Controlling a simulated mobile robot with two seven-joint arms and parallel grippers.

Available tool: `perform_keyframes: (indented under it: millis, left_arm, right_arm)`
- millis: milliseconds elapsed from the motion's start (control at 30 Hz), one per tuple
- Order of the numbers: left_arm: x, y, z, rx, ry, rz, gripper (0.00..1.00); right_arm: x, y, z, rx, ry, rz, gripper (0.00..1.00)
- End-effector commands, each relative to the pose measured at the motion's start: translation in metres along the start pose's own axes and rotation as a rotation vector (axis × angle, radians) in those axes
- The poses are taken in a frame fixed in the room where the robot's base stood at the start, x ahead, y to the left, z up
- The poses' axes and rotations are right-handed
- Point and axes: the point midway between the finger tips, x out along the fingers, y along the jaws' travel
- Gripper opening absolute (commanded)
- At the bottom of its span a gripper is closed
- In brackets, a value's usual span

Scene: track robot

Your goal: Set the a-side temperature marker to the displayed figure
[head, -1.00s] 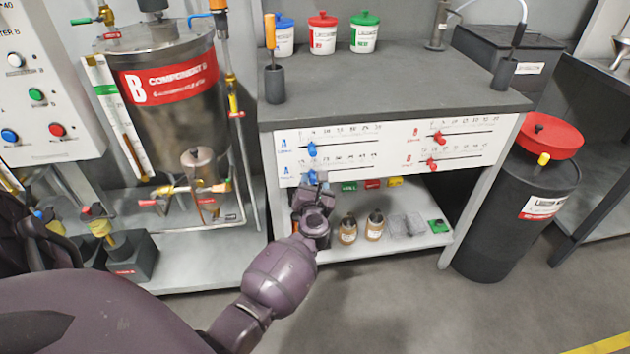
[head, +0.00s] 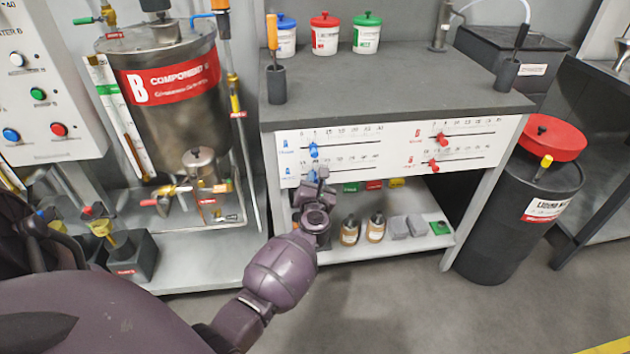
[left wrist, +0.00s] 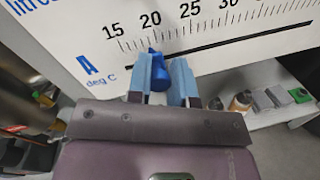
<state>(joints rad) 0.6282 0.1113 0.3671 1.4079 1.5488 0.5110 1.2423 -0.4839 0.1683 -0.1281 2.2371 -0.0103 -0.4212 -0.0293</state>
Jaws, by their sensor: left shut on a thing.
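The white scale panel (head: 385,145) is on the front of the grey bench. Its lower left slider has a blue marker (head: 312,176), partly hidden by my left gripper (head: 318,181). In the left wrist view, the gripper (left wrist: 164,78) is shut on this blue marker (left wrist: 157,66), with a light-blue finger on each side. A blue "A" and "deg C" stand left of the slot, and the marker's tip is near the 20 on the printed scale (left wrist: 215,22). I cannot make out a displayed target figure. My right gripper is not in view.
Another blue marker (head: 313,151) sits on the slider just above. Red markers (head: 443,139) and (head: 433,166) are on the right sliders. Bottles (head: 350,231) and grey blocks (head: 398,227) stand on the shelf below. A steel tank (head: 170,95) is at left, a black drum (head: 520,225) at right.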

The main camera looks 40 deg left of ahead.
Motion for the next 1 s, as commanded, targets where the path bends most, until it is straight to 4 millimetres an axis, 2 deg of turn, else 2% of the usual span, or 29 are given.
perform_keyframes:
  millis: [233, 367, 500, 667, 700, 833, 1000]
  left_arm:
    - [0.003, -0.022, 0.006, -0.001, 0.002, -0.002, 0.00]
    - [0.005, -0.035, 0.012, 0.000, 0.002, -0.003, 0.00]
    - [0.006, -0.037, 0.014, 0.001, 0.001, -0.002, 0.00]
    - [0.006, -0.037, 0.014, 0.001, 0.001, -0.002, 0.00]
    - [0.006, -0.037, 0.014, 0.001, 0.001, -0.002, 0.25]
    - [0.006, -0.037, 0.014, 0.001, 0.001, -0.001, 0.45]
    - [0.006, -0.037, 0.015, 0.000, 0.001, -0.001, 0.45]
  right_arm:
    - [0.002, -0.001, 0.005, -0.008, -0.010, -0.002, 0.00]
    - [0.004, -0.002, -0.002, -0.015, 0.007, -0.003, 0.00]
    - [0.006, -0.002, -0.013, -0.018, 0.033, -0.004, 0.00]
    - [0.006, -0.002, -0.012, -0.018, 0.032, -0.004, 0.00]
    - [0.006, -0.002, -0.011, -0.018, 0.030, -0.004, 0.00]
    - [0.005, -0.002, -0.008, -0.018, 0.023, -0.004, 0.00]
    - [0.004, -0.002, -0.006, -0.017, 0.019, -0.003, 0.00]
